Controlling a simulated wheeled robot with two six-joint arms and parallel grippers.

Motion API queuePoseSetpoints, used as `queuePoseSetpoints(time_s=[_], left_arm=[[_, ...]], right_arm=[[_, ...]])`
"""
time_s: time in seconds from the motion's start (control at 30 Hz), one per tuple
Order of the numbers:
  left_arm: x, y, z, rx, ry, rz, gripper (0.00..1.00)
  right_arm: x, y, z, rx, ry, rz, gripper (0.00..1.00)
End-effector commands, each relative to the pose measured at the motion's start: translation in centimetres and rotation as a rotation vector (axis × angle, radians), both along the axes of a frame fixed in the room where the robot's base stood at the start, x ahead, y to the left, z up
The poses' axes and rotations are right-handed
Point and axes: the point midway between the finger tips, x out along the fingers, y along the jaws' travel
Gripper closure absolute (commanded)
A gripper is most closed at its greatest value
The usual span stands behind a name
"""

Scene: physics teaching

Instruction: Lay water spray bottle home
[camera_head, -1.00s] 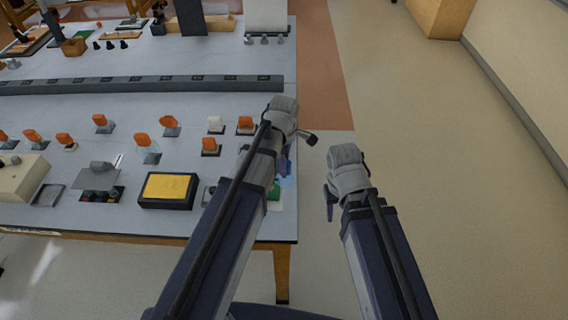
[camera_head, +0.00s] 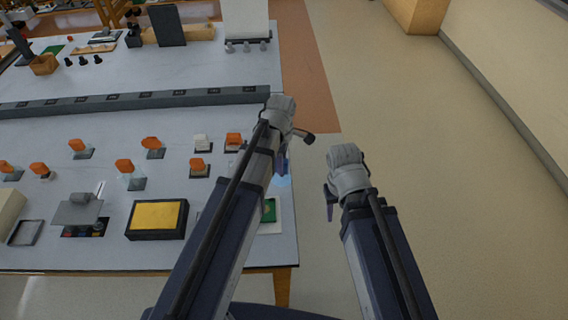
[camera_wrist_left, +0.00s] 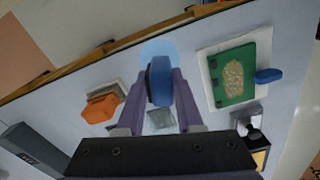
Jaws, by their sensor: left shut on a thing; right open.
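The water spray bottle (camera_head: 282,178) hangs below my left gripper (camera_head: 281,152), near the table's right edge; most of it is hidden by my arm. In the left wrist view, my left gripper (camera_wrist_left: 160,88) is shut on its dark blue head (camera_wrist_left: 160,76), and a pale blue, see-through body (camera_wrist_left: 158,47) shows beyond. I cannot tell the gap between bottle and tabletop. My right gripper (camera_head: 330,195) is open and empty, off the table's right side above the floor.
The grey table (camera_head: 105,255) holds several orange-topped items (camera_head: 152,142), a yellow-topped black box (camera_head: 157,217) and a green book (camera_wrist_left: 232,74) on a white sheet. A dark strip (camera_head: 135,102) crosses the table. The floor (camera_head: 440,180) to the right is clear.

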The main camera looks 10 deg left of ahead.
Motion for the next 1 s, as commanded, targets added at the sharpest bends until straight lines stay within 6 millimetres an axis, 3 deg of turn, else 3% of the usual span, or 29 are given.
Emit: queuePoseSetpoints(time_s=[0.27, 0.47, 0.83, 1.0], left_arm=[[0.4, 1.9, 0.8, 0.0, 0.0, 0.034, 1.0], [0.9, 4.4, 1.8, 0.0, 0.0, 0.08, 1.0], [1.4, 12.1, 4.6, 0.0, 0.0, 0.216, 1.0], [1.3, 14.5, 5.2, 0.0, 0.0, 0.258, 1.0]], right_arm=[[0.0, 0.0, 0.8, 0.0, 0.0, 0.0, 0.5], [0.0, 0.0, 1.8, 0.0, 0.0, -0.001, 0.5], [0.0, 0.0, 4.6, 0.001, 0.0, -0.002, 0.5], [0.0, 0.0, 5.2, 0.001, 0.0, -0.002, 0.5]])
